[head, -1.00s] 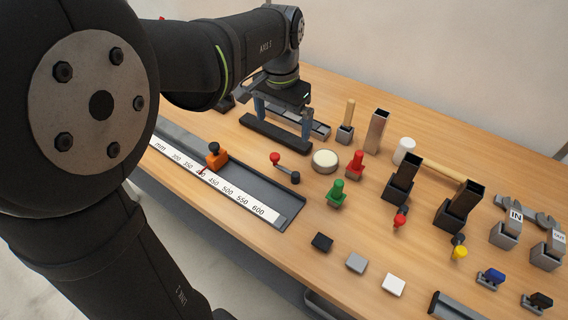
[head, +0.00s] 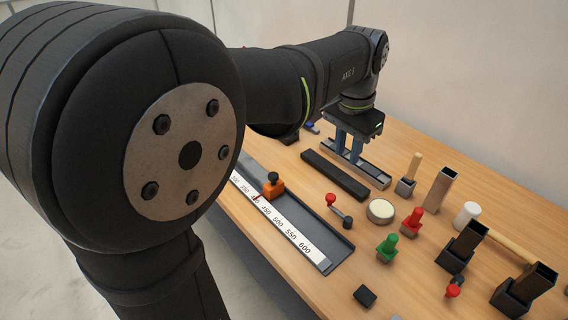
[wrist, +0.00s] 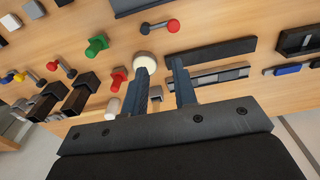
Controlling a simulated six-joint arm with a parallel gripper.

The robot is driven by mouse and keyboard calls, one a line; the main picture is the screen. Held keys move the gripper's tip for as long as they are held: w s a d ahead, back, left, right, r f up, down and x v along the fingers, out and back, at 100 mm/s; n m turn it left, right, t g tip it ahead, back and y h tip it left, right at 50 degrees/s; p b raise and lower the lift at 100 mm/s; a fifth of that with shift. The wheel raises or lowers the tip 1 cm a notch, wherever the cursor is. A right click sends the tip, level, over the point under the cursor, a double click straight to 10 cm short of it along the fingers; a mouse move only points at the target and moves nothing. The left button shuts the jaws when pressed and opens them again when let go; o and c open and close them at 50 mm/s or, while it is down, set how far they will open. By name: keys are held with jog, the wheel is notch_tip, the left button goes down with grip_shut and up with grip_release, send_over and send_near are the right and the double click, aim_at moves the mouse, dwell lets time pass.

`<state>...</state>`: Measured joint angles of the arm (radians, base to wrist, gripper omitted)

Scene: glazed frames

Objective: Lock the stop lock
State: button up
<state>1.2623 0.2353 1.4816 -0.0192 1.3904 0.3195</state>
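The orange stop with a black knob (head: 273,186) sits on the scale track (head: 290,232), near the 400 to 450 marks. Which way its lock is set cannot be told. My gripper (head: 347,160) is behind and to the right of the stop, over the slotted metal rail near the black bar. Its two blue fingers point down with a narrow gap and nothing between them. The wrist view shows the empty gap between the fingertips (wrist: 160,64). Whether they touch the rail cannot be told.
A red-ball lever (head: 340,209) lies right of the track, close to a round cream button (head: 381,211). Green (head: 388,247) and red (head: 411,223) handles stand farther right. The long black bar (head: 334,175) lies between the track and the rail.

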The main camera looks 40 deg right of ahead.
jog(key=w+a+f+m+h, duration=0.1)
jog(key=w+a+f, duration=0.1)
jog(key=a, duration=0.1)
jog(key=w+a+f+m+h, duration=0.1)
jog(key=w+a+f, duration=0.1)
jog(key=a, duration=0.1)
jog(key=w+a+f+m+g+h, duration=0.1)
jog(key=a+f, duration=0.2)
jog(key=a, duration=0.1)
jog(key=shift+w+a+f+h, duration=0.1)
jog(key=shift+w+h, duration=0.3)
grip_shut()
